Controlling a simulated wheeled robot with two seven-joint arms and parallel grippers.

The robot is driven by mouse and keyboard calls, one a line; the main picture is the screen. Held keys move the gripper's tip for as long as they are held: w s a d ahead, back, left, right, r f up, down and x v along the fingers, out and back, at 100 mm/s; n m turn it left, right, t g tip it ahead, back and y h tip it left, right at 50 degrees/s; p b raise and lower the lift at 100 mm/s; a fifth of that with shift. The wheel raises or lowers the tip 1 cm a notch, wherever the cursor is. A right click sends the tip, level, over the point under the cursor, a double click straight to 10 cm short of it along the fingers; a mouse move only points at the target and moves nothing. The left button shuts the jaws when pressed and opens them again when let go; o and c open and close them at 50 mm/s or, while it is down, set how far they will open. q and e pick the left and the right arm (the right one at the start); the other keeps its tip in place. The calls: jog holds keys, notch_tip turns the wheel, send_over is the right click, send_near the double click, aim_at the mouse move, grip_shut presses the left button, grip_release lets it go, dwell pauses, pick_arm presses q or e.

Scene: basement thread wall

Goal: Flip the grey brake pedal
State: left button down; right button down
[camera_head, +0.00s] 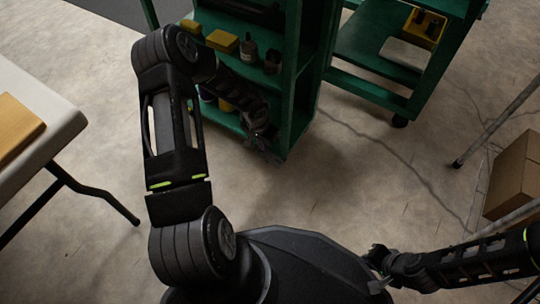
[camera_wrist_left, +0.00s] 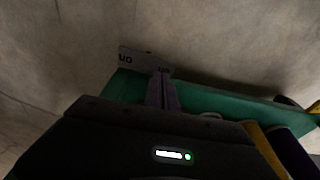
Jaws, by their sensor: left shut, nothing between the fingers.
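A small grey plate with dark markings (camera_wrist_left: 140,61) sticks out past the green shelf edge in the left wrist view; it may be the brake pedal, but I cannot be sure. My left gripper (camera_wrist_left: 160,77) is shut and empty, with its fingertips at the plate's lower edge; I cannot tell whether they touch it. In the head view my left gripper (camera_head: 262,145) is low at the front of the green cart (camera_head: 303,85), and no pedal can be made out there. My right gripper (camera_head: 375,265) is beside my body at the lower right, its fingers unclear.
The cart's shelves hold a yellow box (camera_head: 222,41) and dark containers (camera_head: 272,61). Another green cart (camera_head: 370,85) stands behind on the right. A white table (camera_head: 62,125) is at the left and a cardboard box (camera_head: 515,175) at the right. The concrete floor between is clear.

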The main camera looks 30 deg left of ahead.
pick_arm(q)
jog(key=shift+f, duration=1.1)
dwell(0.4)
jog(key=shift+r, duration=0.1)
jog(key=shift+r+p, duration=2.6)
jog(key=shift+r, duration=0.85)
